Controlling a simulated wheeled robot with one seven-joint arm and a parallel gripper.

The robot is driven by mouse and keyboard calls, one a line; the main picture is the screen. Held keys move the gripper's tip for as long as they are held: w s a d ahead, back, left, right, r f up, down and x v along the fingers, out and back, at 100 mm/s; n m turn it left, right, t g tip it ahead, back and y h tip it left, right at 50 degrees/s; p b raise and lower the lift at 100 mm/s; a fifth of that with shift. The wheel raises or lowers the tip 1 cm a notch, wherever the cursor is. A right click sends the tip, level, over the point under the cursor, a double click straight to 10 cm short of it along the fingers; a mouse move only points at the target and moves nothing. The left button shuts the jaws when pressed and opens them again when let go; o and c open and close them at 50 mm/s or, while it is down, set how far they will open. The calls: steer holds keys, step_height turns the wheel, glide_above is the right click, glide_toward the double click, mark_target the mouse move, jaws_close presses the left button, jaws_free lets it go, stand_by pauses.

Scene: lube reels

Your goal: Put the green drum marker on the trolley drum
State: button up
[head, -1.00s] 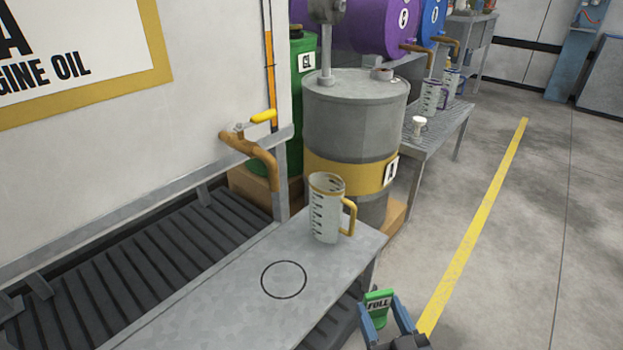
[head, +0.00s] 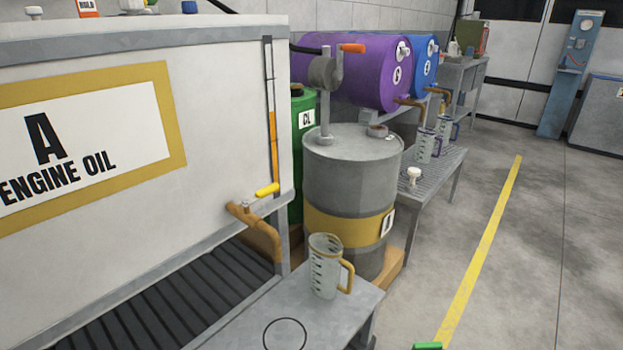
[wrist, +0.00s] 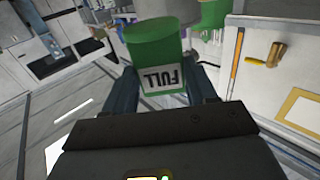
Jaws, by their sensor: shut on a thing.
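In the head view only the marker's green top edge (head: 427,346) shows at the bottom; my fingers are out of that view. The marker is apart from the drums.
A measuring jug (head: 324,268) with a yellow handle stands on the metal bench (head: 240,325). A green drum (head: 304,120) is behind the grey one. Purple (head: 350,65) and blue (head: 420,62) drums lie further back. The floor right of the yellow line (head: 485,240) is clear.

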mark_target(430, 348)
steer(key=r+p, duration=0.1)
steer(key=p, duration=0.1)
steer(key=s+r+p, duration=0.1)
steer(key=r+p, duration=0.1)
steer(key=shift+r+p, duration=0.15)
steer(key=shift+p, duration=0.25)
steer(key=p, duration=0.2)
steer(key=shift+s+d+r+p, duration=0.15)
steer(key=shift+s+r+p, duration=0.15)
steer(key=shift+r, duration=0.1)
steer(key=shift+f, duration=0.1)
